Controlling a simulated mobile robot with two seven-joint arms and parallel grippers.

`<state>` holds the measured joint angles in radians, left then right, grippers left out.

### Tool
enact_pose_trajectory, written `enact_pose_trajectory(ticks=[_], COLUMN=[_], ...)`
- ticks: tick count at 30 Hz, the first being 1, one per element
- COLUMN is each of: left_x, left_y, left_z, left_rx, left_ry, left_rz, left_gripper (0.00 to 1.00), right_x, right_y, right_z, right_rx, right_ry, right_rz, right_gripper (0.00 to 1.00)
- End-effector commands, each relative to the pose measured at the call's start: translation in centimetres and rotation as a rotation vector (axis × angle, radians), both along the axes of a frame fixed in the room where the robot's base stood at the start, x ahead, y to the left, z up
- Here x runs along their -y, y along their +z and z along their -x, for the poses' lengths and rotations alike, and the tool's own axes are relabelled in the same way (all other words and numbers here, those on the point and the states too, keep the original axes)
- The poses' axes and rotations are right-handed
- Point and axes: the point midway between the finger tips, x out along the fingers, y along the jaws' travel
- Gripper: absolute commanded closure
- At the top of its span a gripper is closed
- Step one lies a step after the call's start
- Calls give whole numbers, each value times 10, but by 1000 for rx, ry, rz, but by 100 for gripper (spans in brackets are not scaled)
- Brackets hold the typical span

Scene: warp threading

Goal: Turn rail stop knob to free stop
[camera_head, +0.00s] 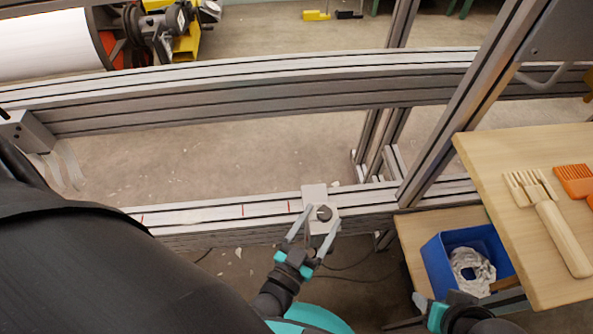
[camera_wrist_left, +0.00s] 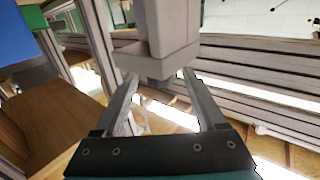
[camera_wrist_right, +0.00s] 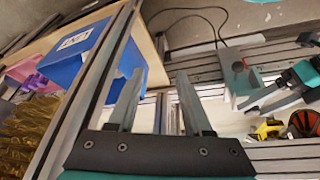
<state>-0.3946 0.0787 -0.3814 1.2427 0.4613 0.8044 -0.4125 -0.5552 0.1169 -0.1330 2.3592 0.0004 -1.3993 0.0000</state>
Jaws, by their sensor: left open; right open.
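The rail stop, a pale grey block (camera_head: 314,192), sits on the metal rail (camera_head: 200,213) in the head view. Its dark round knob (camera_head: 324,213) is on the side facing me. My left gripper (camera_head: 318,222) is open, with its fingers spread on either side of the knob; contact cannot be told. In the left wrist view a grey block (camera_wrist_left: 168,35) stands just beyond the open fingertips (camera_wrist_left: 160,80). In the right wrist view the stop (camera_wrist_right: 238,85) shows a red spot. My right gripper (camera_wrist_right: 158,75) is open and empty, away from the stop.
A wooden table (camera_head: 500,160) with a wooden comb (camera_head: 552,220) and an orange comb (camera_head: 575,180) is at the right. A blue bin (camera_head: 438,262) stands below it. A slanted metal post (camera_head: 465,110) rises right of the stop. The rail left of the stop bears red marks.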

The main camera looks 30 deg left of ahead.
Motion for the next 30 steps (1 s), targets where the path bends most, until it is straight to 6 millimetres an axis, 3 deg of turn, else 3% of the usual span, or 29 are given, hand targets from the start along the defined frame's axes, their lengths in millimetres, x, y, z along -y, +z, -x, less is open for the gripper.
enact_pose_trajectory(ticks=[9,15,21,30], left_x=[-4,-6,-7,-7], left_y=[1,0,0,0], left_z=[79,114,128,129], left_rx=[-7,-5,-1,-1], left_ry=[-1,-1,-1,-1], left_rz=[0,1,1,1], left_gripper=[27,27,27,27], right_x=[0,0,1,1], right_y=[-30,-40,-43,-44], right_z=[0,2,2,2], right_rx=[-46,-59,-62,-62], right_ry=[0,0,0,0], right_rz=[7,8,9,9], right_gripper=[50,50,50,50])
